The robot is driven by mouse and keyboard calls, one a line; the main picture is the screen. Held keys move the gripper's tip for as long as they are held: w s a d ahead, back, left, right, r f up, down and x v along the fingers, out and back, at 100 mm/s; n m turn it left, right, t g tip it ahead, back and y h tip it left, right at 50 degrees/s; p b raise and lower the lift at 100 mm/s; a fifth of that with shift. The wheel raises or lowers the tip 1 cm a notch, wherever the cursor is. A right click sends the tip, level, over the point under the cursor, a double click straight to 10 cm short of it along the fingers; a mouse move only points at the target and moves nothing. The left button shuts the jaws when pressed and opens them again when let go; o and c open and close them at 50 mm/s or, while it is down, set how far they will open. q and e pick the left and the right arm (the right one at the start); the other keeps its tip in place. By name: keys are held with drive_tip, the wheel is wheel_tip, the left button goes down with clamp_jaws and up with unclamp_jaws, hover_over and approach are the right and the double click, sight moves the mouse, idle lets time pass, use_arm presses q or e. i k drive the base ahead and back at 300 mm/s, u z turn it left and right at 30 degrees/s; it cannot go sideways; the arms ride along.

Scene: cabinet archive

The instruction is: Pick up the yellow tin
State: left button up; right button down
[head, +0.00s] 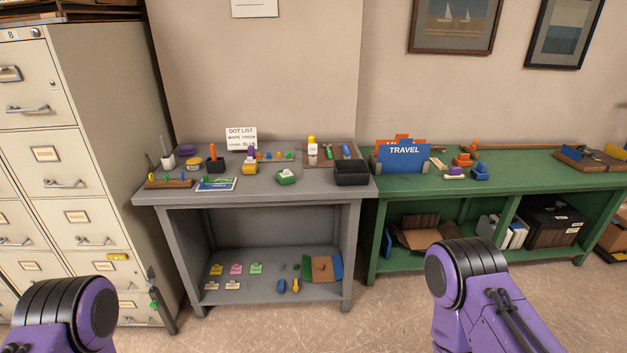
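A small, low, round yellow tin (193,165) sits on the left part of the grey table's top (222,195). It is between a white cup holding dark sticks (168,161) and a black block with an orange top (214,163). The tin is small in this view, so its details cannot be made out. Only purple and black links of my two arms show at the bottom edge. Neither gripper is in view.
A blue-green card (216,184) and a wooden rack (169,184) lie in front of the tin. A purple round thing (187,150) is behind it. A beige filing cabinet (105,120) stands close left. A green table (430,186) adjoins right. The floor (270,327) in front is clear.

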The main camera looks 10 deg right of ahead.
sight(248, 167)
drive_tip(key=z, duration=1.1)
drive_tip(key=i, duration=1)
drive_tip(key=u, duration=0.1)
